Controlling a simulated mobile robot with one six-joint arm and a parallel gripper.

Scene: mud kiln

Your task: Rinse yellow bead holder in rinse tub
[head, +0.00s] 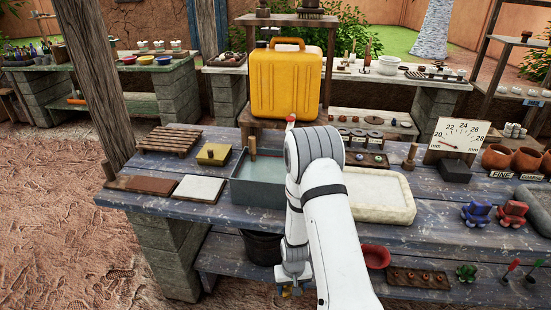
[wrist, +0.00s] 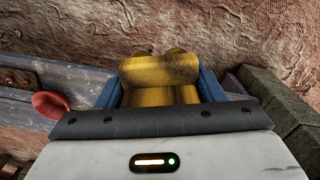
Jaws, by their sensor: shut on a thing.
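My gripper (head: 288,288) hangs low in front of the table's front edge, pointing down. In the wrist view its two blue fingers (wrist: 160,88) are shut on a shiny yellow metallic piece (wrist: 158,70) with rounded lobes, which looks like the yellow bead holder. Only a small yellow bit of it shows in the head view, under my wrist. The rinse tub, a grey-blue box with water in it (head: 256,190), stands on the table above and behind my gripper. My arm hides the tub's right side. The held piece is outside the tub.
A white tray (head: 402,213) lies right of the tub. A white tile (head: 199,188) and a yellow block with a knob (head: 213,154) are to its left. A black bucket (head: 262,248) and a red bowl (head: 375,257) sit below. Open ground lies front left.

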